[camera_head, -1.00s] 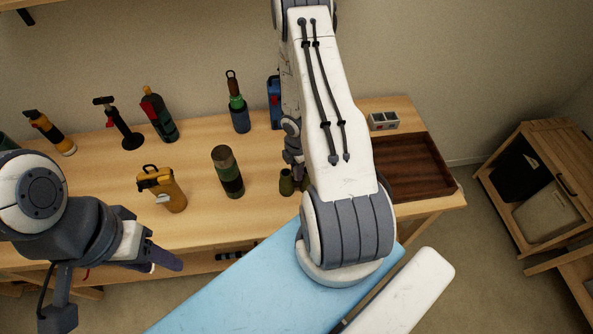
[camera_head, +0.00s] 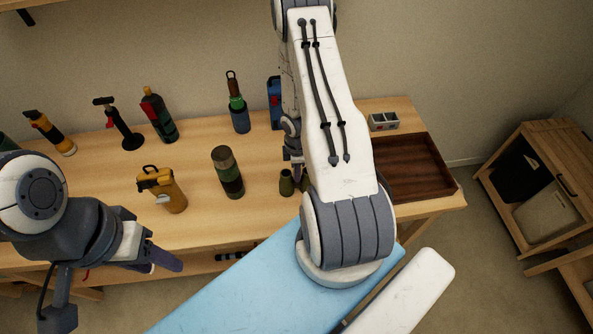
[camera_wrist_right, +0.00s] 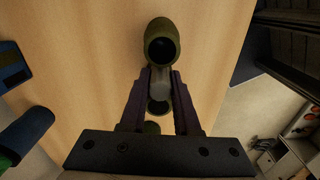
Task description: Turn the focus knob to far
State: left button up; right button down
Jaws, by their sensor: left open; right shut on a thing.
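Olive-green binoculars (camera_head: 287,183) stand on the wooden table, partly hidden behind my right arm. In the right wrist view one olive barrel (camera_wrist_right: 163,32) shows above the fingertips, with a dark round end. My right gripper (camera_wrist_right: 160,78) is shut on a pale grey cylindrical piece, seemingly the focus knob (camera_wrist_right: 160,87), between the barrels. Its marking and setting cannot be read. In the head view my right gripper (camera_head: 298,172) is mostly covered by its own arm. My left gripper (camera_head: 165,262) is open and empty, in front of the table's front edge at the left.
A dark green flask (camera_head: 228,173) and a yellow canister (camera_head: 162,189) stand left of the binoculars. Several bottles and a pump (camera_head: 122,125) stand behind. A brown tray (camera_head: 435,198) lies at the right. A blue padded board (camera_head: 240,292) is in front of the table.

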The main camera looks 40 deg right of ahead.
jog(key=shift+m, duration=1.1)
jog(key=c, duration=0.6)
grip_release()
jog(key=shift+r, duration=0.1)
notch_tip(320, 180, up, 10)
jog(key=p, duration=1)
jog(key=shift+r, duration=0.2)
